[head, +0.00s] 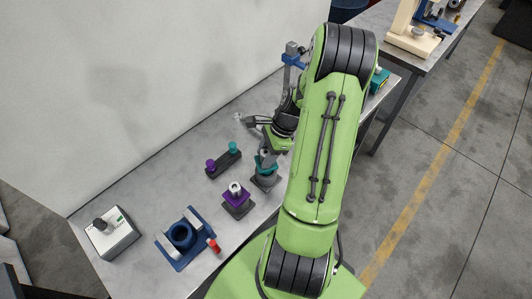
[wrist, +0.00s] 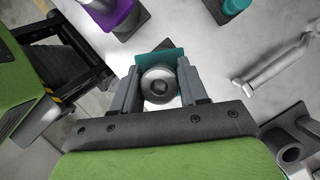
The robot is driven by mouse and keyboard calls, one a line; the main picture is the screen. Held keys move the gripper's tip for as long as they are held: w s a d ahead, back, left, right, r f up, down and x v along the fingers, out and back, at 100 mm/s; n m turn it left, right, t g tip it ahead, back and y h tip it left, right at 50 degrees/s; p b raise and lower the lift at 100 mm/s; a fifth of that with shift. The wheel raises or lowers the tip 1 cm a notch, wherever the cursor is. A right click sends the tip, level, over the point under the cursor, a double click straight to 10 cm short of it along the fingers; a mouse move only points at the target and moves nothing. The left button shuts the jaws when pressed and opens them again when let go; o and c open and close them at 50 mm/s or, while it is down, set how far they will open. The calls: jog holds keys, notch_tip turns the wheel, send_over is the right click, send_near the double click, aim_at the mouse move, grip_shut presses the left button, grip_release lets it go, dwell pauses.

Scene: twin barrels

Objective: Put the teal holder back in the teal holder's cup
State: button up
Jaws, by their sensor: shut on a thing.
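The teal holder (head: 264,164) is partly hidden by my gripper (head: 268,153) in the head view. In the wrist view, my gripper (wrist: 160,86) is shut on the holder, with a finger on each side of its round grey metal top. The holder's teal plate (wrist: 168,57) shows beyond the metal top. A dark square cup (head: 264,182) is directly below the holder in the head view, and a dark corner of it shows past the teal plate in the wrist view. I cannot tell whether the holder is seated in it or just above it.
A purple holder (head: 236,192) stands in its own dark cup beside it. A dark rack with purple and teal knobs (head: 224,164) lies behind. A blue fixture (head: 180,238) and a white box (head: 110,234) stand front left. A grey tool (wrist: 275,62) lies at right in the wrist view.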

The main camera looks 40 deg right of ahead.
jog(key=shift+f+b, duration=1.15)
jog(key=shift+f, duration=0.55)
jog(key=o, duration=1.3)
jog(key=shift+o, duration=0.2)
jog(key=p+v, duration=0.2)
jog(key=v, duration=1.4)
jog(key=shift+p, duration=0.4)
jog(key=shift+f, duration=0.15)
